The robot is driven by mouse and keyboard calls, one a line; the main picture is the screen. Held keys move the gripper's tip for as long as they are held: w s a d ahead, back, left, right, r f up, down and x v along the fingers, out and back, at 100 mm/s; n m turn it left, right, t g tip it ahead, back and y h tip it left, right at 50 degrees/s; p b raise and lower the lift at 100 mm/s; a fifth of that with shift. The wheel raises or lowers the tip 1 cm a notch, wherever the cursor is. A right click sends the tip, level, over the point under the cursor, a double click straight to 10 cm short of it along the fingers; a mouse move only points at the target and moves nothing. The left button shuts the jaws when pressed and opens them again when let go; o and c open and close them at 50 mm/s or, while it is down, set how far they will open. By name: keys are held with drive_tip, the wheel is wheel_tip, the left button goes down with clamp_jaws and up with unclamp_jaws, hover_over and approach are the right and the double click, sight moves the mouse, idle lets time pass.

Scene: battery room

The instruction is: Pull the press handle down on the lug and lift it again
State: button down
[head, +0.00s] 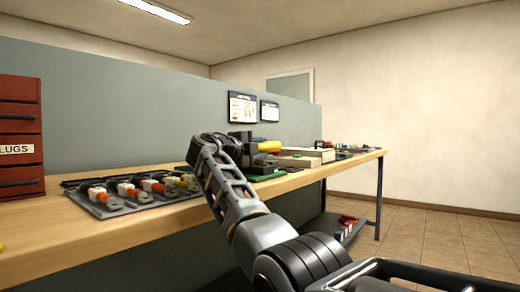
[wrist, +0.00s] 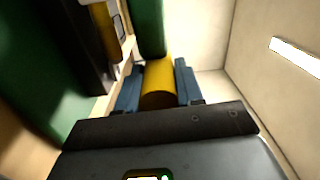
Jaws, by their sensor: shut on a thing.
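The press handle (wrist: 158,84) has a yellow grip, seen close up between the two blue-grey fingers of my gripper (wrist: 158,86) in the wrist view. My gripper is shut on it. In the head view the yellow handle (head: 268,146) sticks out beside the end of my arm, which hides most of the press. A green part (wrist: 148,28) rises behind the handle in the wrist view, and a larger green part fills the left side. The lug cannot be made out in either view.
On the wooden bench (head: 110,227) lies a grey mat (head: 110,207) with several orange-and-white tools or cables. A red drawer cabinet (head: 18,135) marked LUGS stands at the left. Boxes and small items crowd the bench right of my arm. Tiled floor is clear at right.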

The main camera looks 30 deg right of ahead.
drive_tip(key=shift+s+d+f, duration=0.1)
drive_tip(key=shift+d+f, duration=0.05)
drive_tip(key=shift+f, duration=0.4)
drive_tip(key=c, duration=1.1)
unclamp_jaws()
drive_tip(key=shift+c, duration=0.2)
drive_tip(key=o, duration=0.4)
drive_tip(key=shift+r, duration=0.2)
drive_tip(key=shift+s+a, duration=0.1)
drive_tip(key=shift+a, duration=0.4)
drive_tip(key=shift+p+v, duration=0.9)
drive_tip(key=shift+v, duration=2.55)
drive_tip(key=shift+s, duration=0.1)
drive_tip(key=shift+d, duration=0.1)
